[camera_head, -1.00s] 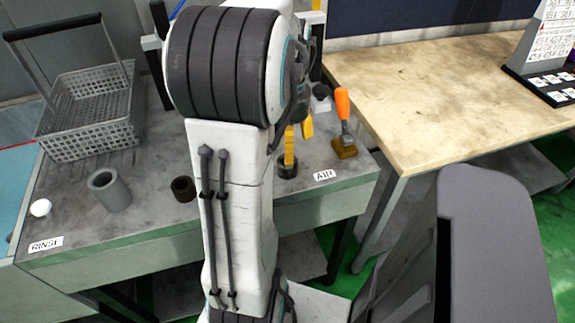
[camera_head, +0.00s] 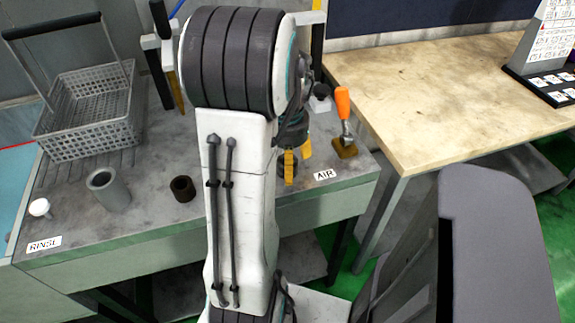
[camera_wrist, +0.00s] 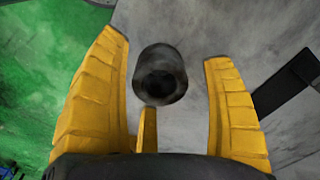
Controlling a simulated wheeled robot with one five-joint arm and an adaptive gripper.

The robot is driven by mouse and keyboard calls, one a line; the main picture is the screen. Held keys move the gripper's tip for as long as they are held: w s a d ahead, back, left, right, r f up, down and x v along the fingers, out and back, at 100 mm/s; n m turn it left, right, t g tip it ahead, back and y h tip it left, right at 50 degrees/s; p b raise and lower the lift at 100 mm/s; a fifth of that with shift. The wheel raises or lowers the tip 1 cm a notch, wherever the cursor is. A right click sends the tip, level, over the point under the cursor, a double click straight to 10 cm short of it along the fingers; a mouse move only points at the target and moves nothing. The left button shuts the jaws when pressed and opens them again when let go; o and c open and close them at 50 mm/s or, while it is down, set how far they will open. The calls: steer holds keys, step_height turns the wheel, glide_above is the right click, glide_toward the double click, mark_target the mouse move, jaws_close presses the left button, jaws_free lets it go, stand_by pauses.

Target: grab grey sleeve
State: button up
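A light grey sleeve (camera_head: 108,188) stands at the left of the grey bench in the head view. My gripper (camera_head: 297,160), with yellow fingers, is far to its right, near the AIR label. In the wrist view my gripper (camera_wrist: 163,48) is open, and a dark grey hollow cylinder (camera_wrist: 160,75) stands between and ahead of its fingers, apart from them. A dark round part (camera_head: 287,172) shows partly behind the fingers in the head view. It seems to be this cylinder, but I cannot be sure.
A dark brown ring (camera_head: 183,188) and a small white part (camera_head: 40,208) stand on the bench. A wire basket (camera_head: 88,112) is at the back left. An orange-handled tool (camera_head: 344,125) stands right of my gripper. A wooden table (camera_head: 430,90) is farther right.

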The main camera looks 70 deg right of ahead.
steer(key=c, duration=1.3)
